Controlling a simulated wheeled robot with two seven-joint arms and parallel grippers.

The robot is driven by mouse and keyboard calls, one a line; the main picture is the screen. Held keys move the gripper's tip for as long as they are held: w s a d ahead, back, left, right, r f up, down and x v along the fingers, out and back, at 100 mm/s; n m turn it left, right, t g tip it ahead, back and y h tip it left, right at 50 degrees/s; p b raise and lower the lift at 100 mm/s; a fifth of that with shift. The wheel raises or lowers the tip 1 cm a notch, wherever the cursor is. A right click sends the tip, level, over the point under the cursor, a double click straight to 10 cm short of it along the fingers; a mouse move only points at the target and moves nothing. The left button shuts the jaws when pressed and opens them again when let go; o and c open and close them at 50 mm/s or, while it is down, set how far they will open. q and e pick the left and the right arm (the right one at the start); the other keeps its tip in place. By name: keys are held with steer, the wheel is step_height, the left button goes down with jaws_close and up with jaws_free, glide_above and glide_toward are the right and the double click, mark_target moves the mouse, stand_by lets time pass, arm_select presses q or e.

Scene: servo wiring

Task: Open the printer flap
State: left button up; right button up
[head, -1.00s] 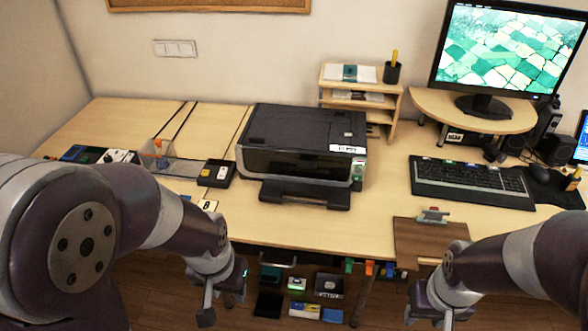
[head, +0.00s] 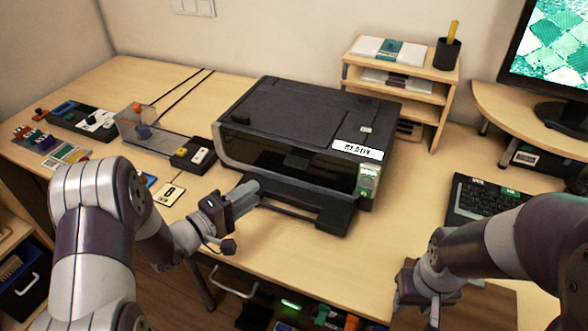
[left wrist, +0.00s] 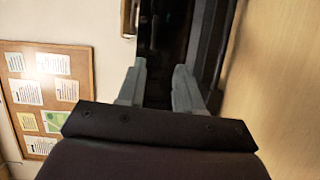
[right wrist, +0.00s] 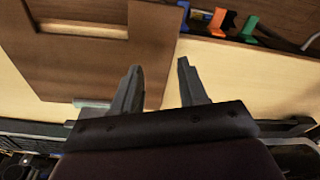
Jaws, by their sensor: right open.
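The black printer (head: 300,135) stands on the desk, with a dark front panel and an output tray (head: 310,205) sticking out in front. Its dark front also shows in the left wrist view (left wrist: 166,45). My left gripper (head: 252,190) points at the printer's front, near the left side of the tray. Its fingers (left wrist: 160,82) are apart with nothing seen between them; I cannot tell whether they touch the printer. My right gripper (right wrist: 155,75) is open and empty, above the desk's front edge by the brown clipboard (right wrist: 90,60).
A two-button box (head: 193,154) and a small card (head: 170,193) lie left of the printer. A wooden shelf (head: 400,85) stands behind right. A keyboard (head: 480,200) lies to the right. Bare desk lies in front of the printer.

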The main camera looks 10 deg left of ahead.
arm_select(q)
steer(key=shift+h, duration=0.3)
steer(key=x, duration=0.4)
steer(key=b+x, duration=0.1)
steer(key=x, duration=0.7)
steer(key=shift+s+d+r, duration=0.1)
steer(key=shift+s+r, duration=0.05)
steer(key=shift+r, duration=0.15)
jaws_close()
steer(key=shift+s, duration=0.1)
stand_by(0.4)
